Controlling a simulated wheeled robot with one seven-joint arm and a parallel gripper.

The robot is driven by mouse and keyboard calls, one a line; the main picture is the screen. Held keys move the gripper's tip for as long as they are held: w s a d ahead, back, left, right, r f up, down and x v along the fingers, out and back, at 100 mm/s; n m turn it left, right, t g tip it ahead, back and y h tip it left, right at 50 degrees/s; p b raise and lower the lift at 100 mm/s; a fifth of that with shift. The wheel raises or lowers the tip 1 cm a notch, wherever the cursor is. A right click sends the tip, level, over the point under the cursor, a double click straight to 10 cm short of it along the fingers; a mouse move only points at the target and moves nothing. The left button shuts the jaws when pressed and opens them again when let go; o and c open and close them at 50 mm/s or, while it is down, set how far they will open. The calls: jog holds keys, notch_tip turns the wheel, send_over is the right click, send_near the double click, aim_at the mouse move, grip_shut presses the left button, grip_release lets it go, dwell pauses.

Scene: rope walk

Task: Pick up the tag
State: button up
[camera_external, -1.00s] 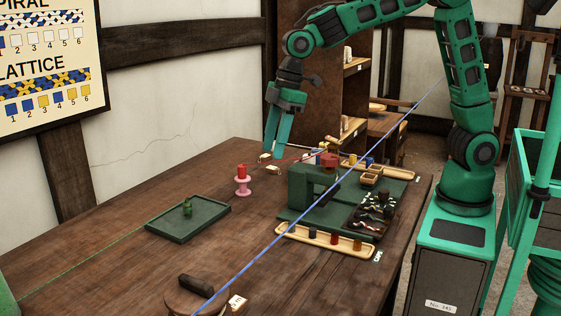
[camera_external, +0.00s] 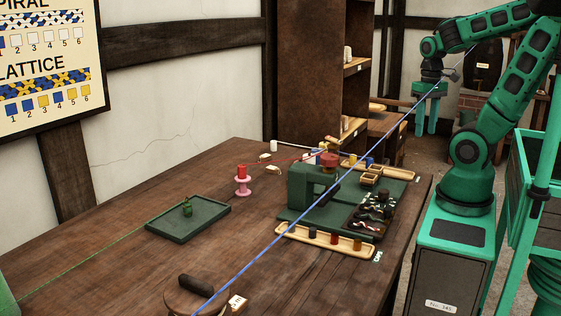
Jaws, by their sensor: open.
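Several small pale pieces could be the tag, and I cannot tell which. One cream piece (camera_external: 265,157) lies on the table's far left part, with another cream piece (camera_external: 273,169) just in front of it. A white label with dark marks (camera_external: 237,303) is at the front, beside a round wooden piece. My gripper (camera_external: 426,131) is open and empty, fingers pointing down, high up beyond the table's right edge. It is well apart from all these pieces.
A blue cord (camera_external: 255,256) runs taut diagonally above the wooden table (camera_external: 120,240). A green block fixture (camera_external: 302,192), wooden trays (camera_external: 325,240) and a dark compartment tray (camera_external: 366,222) stand at right. A green tray (camera_external: 165,225) and a pink spool (camera_external: 243,187) sit at left.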

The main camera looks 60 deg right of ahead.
jog(key=o, duration=0.4)
jog(key=shift+o, duration=0.2)
jog(key=w+r+n, duration=0.3)
jog(key=w+n, duration=0.3)
jog(key=w, duration=0.8)
jog(key=n, duration=1.7)
send_over(272, 168)
notch_tip(272, 168, down, 6)
jog(key=shift+f, duration=5.4)
